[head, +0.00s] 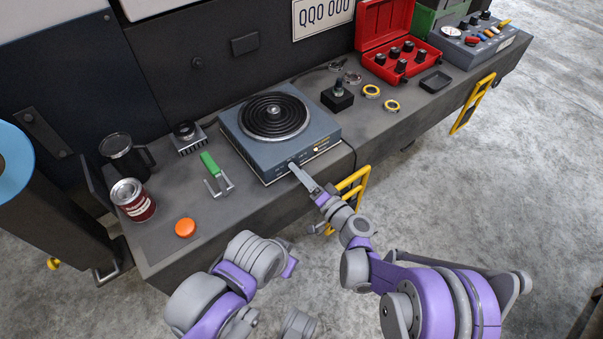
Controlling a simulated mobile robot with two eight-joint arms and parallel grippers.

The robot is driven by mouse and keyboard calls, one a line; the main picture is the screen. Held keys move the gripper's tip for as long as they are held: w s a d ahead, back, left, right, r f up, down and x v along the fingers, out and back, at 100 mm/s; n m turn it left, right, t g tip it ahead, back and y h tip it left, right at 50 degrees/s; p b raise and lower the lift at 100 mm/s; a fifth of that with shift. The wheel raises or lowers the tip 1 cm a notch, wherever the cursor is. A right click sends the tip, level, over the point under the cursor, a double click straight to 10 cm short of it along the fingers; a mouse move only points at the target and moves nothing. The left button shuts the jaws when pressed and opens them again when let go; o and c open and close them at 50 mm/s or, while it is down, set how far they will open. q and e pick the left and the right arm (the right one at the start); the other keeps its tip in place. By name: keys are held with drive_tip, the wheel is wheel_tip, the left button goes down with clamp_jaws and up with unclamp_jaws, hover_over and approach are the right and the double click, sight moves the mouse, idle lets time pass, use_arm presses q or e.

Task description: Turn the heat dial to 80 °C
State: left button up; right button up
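The hot plate (240,135) is a blue-grey box with a black coil on top, standing on the dark bench. Its front panel has small markings and a small lit spot right of my gripper. My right gripper (294,167) reaches up to the left-middle part of that panel, its fingertips at or very close to it. The fingers show edge-on as one narrow grey strip, so their opening cannot be told. The heat dial is not clearly visible, probably hidden by the fingertips; its setting cannot be read. My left arm is folded at the lower left, its fingers not visible.
A green-handled puller (210,163), an orange puck (185,227), a red-labelled can (134,200) and a black mug (127,156) stand left of the hot plate. A black block (337,98), yellow rings (371,91) and a red case (385,25) are right. Yellow handles (352,187) project from the bench front.

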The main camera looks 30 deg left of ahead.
drive_tip(key=shift+d, duration=0.1)
use_arm(q)
drive_tip(key=shift+r+p, duration=0.35)
drive_tip(key=shift+r, duration=0.05)
use_arm(e)
drive_tip(key=v, duration=1)
drive_tip(key=shift+s+d, duration=0.2)
drive_tip(key=shift+d, duration=0.05)
drive_tip(key=s+d+r+m+g+h, duration=0.1)
drive_tip(key=s+d+h, duration=0.5)
drive_tip(key=d, duration=0.6)
drive_tip(key=s+d+r+g+h, duration=0.1)
drive_tip(key=s+d+h, duration=0.5)
drive_tip(key=d, duration=0.6)
drive_tip(key=s+d+r+m+h, duration=0.1)
drive_tip(key=s+d+h, duration=0.5)
drive_tip(key=d, duration=0.5)
use_arm(q)
wheel_tip(320, 180, up, 22)
drive_tip(key=w+t+p, duration=0.1)
drive_tip(key=p, duration=1.8)
drive_tip(key=shift+w+f, duration=0.15)
drive_tip(key=shift+w, duration=0.15)
use_arm(e)
wheel_tip(320, 180, up, 21)
drive_tip(key=w+y, duration=0.1)
drive_tip(key=shift+t, duration=0.3)
